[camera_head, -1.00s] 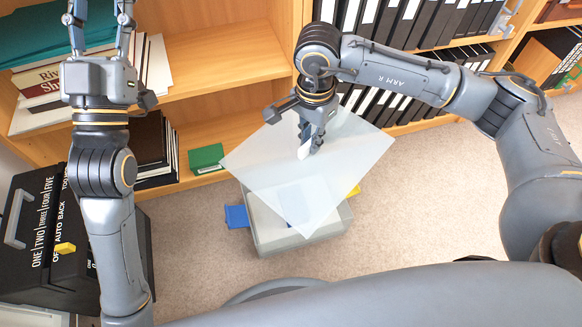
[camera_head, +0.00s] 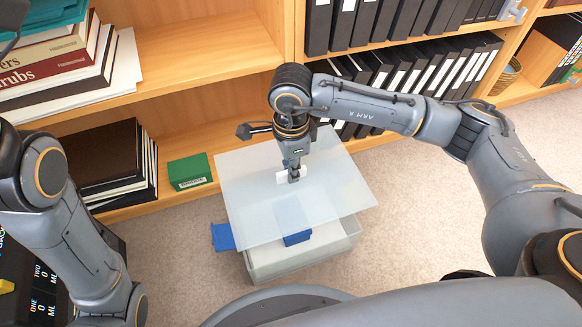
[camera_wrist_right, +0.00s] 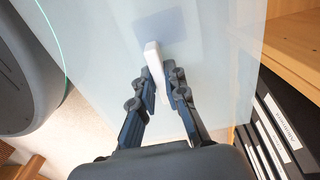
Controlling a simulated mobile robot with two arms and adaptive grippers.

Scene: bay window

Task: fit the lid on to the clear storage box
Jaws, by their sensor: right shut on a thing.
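My right gripper (camera_head: 293,175) is shut on the white handle (camera_head: 282,178) of a translucent, frosted lid (camera_head: 245,205). In the right wrist view the fingers (camera_wrist_right: 165,92) close on the handle (camera_wrist_right: 154,65), with the lid (camera_wrist_right: 215,60) spread behind it. The clear storage box (camera_head: 315,257) stands on the carpet below. The lid appears above it, covering most of its opening from this view and reaching past its far and left sides. Whether the lid touches the rim cannot be told. My left arm is at the left edge; its gripper is not clearly visible.
A blue thing (camera_head: 223,237) sticks out left of the box; another (camera_head: 297,238) shows at the box below the lid's front edge. A green box (camera_head: 189,171) sits on the low shelf behind. Bookshelves with binders (camera_head: 430,75) close off the back. Carpet (camera_head: 420,215) is clear at right.

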